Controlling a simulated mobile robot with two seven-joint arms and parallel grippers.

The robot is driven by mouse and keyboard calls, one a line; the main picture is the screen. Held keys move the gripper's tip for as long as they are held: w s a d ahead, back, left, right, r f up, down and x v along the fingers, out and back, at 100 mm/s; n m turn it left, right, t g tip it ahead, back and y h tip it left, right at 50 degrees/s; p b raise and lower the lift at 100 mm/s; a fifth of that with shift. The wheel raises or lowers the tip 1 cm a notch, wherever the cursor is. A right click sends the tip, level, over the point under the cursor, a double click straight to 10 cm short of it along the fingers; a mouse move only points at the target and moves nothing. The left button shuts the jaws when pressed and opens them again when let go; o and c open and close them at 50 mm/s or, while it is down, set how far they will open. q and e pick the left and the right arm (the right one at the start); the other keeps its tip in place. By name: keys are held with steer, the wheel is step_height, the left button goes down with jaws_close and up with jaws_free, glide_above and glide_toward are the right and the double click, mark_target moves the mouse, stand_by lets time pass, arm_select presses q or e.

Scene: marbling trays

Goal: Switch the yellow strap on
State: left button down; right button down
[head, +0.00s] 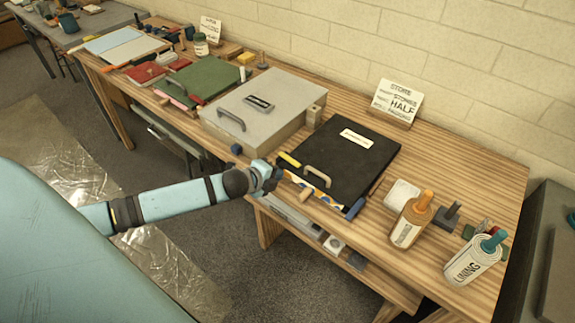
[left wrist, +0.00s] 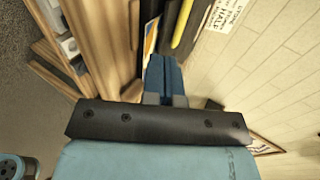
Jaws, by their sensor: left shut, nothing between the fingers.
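A short yellow strap (head: 289,160) lies at the front left corner of a black flat case (head: 343,165) on the wooden table. It also shows in the left wrist view (left wrist: 181,22) as a narrow yellow bar along the dark case, just beyond my fingertips. My left gripper (head: 274,178) is shut and empty at the table's front edge, close in front of the strap. In the left wrist view its blue fingers (left wrist: 162,72) are together. I cannot tell whether they touch the case. My right gripper is in neither view.
A tan handle (head: 317,175) stands on the black case's front. A grey case (head: 270,98) with a handle sits to the left. A sign (head: 398,101) stands behind. The table's right end has some bare wood.

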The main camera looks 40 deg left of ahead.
mark_target(296, 163)
arm_select(q)
steer(key=shift+w+d+f+p, duration=0.1)
steer(key=shift+w+d, duration=0.05)
steer(key=shift+w, duration=0.7)
steer(key=shift+w+d+f+p, duration=0.1)
steer(key=shift+w+d+p, duration=0.05)
steer(key=shift+w, duration=0.65)
steer(key=shift+w+d+f+p, duration=0.1)
steer(key=shift+w+d, duration=0.05)
steer(key=shift+w, duration=0.7)
steer(key=shift+w+d+r+p, duration=0.2)
steer(key=shift+w+p, duration=0.2)
steer(key=shift+w, duration=0.2)
steer(key=shift+f, duration=0.1)
steer(key=shift+s+a, duration=0.1)
